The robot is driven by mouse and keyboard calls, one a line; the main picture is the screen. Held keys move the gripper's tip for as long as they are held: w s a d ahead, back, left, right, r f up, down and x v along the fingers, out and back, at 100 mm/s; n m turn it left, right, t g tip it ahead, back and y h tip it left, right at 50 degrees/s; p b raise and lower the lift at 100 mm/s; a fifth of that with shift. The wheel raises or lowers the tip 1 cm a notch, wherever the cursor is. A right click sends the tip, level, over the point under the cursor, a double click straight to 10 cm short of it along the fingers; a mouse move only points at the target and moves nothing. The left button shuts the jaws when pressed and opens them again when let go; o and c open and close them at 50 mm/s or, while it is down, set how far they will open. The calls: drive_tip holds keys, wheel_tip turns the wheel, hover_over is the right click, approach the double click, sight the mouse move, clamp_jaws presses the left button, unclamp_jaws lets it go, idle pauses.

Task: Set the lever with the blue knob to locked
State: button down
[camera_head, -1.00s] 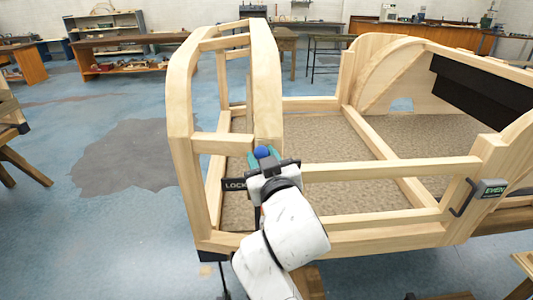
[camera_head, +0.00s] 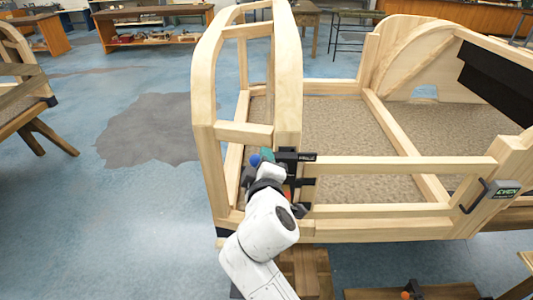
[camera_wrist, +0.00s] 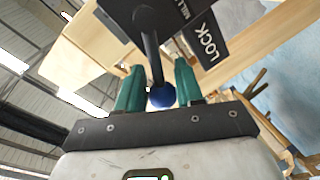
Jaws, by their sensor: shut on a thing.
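The blue knob (camera_head: 255,160) is on the left side of the near upright post of the wooden bodyframe. In the wrist view the blue knob (camera_wrist: 162,96) sits between the teal fingers of my gripper (camera_wrist: 160,88), which is shut on it. The dark lever rod (camera_wrist: 152,50) runs from the knob up to a black housing. A black plate with white "LOCK" lettering (camera_wrist: 208,40) is to the upper right of the knob there. In the head view my gripper (camera_head: 262,158) and arm hide most of the lever and the LOCK plate.
The wooden bodyframe (camera_head: 287,90) stands close around the lever, with rails to the right. A second latch with a green label (camera_head: 507,189) is on its right part. Another wooden frame (camera_head: 25,80) stands at left. Open blue floor (camera_head: 150,200) lies between them.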

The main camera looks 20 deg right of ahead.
drive_tip(key=shift+w+a+f+n+p, duration=0.1)
drive_tip(key=shift+a+f+n+p, duration=0.25)
drive_tip(key=shift+f+n, duration=0.55)
drive_tip(key=shift+f+n+g+h, duration=0.15)
drive_tip(key=shift+f+n+h, duration=0.15)
drive_tip(key=shift+n, duration=0.3)
drive_tip(key=shift+f+n+g+h, duration=0.15)
drive_tip(key=shift+n+h, duration=0.15)
drive_tip(key=shift+n, duration=0.3)
drive_tip(key=shift+f, duration=0.1)
drive_tip(key=c, duration=0.8)
unclamp_jaws()
drive_tip(key=shift+a, duration=0.1)
drive_tip(key=shift+c, duration=0.2)
drive_tip(key=b+v, duration=0.1)
drive_tip(key=v, duration=0.9)
drive_tip(key=shift+s, duration=0.4)
drive_tip(key=shift+a, duration=0.1)
